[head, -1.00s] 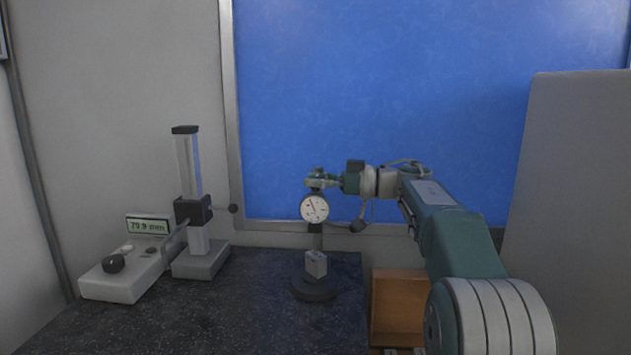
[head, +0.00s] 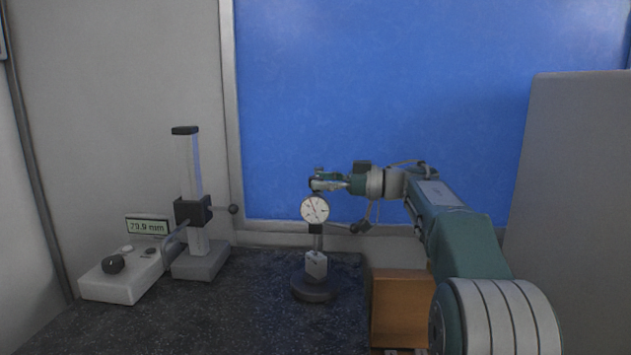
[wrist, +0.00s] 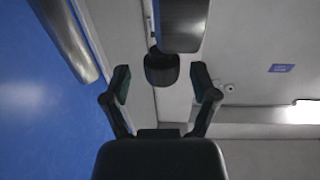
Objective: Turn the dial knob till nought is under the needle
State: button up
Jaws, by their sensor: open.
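The dial gauge (head: 315,209) has a round white face with a thin dark needle and stands upright on a dark round base (head: 314,289). The marks on its face are too small to read. My gripper (head: 318,181) is open just above the dial in the head view, close to its top; I cannot tell whether it touches. In the wrist view my gripper (wrist: 161,82) has its fingers apart, with a dark rounded piece (wrist: 161,70) between or beyond them. I cannot tell which part that is.
A height stand (head: 195,215) with a column stands at the left, beside a white box with a black knob (head: 113,263) and a display (head: 148,226) reading 79.9 mm. An orange-brown box (head: 398,312) is right of the dark speckled table (head: 240,315). A grey panel (head: 575,190) stands far right.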

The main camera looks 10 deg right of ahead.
jog(key=v, duration=1)
jog(key=shift+d, duration=0.4)
jog(key=shift+f, duration=0.1)
